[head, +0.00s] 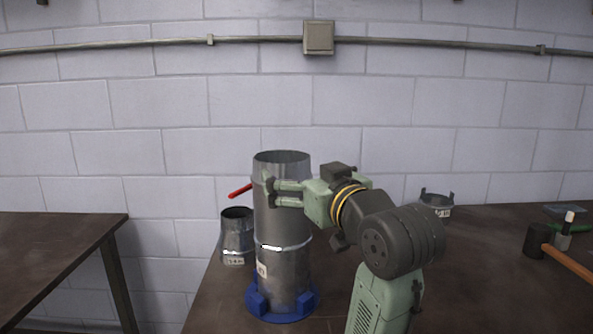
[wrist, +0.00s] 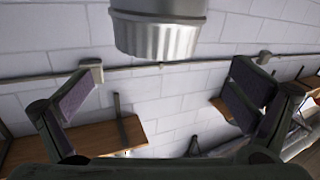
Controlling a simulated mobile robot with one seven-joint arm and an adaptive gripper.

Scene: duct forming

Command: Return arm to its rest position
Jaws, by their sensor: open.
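My gripper (head: 270,192) is raised over the workbench, its fingers beside the upper part of a tall metal duct (head: 283,215). The duct stands upright in a blue base ring (head: 283,305) on the bench. In the wrist view my gripper (wrist: 165,105) has its fingers spread wide, with nothing between them. A crimped metal duct end (wrist: 158,35) shows at the top of that view, beyond the fingers. In the head view I cannot tell whether the fingers touch the duct. My arm reaches in from the lower right.
A short metal duct piece (head: 237,238) stands left of the tall duct, with a red handle (head: 240,191) near it. A collar (head: 437,204), a mallet (head: 538,241) and other tools lie on the bench (head: 480,275) at right. Another table (head: 50,255) stands left, across a gap.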

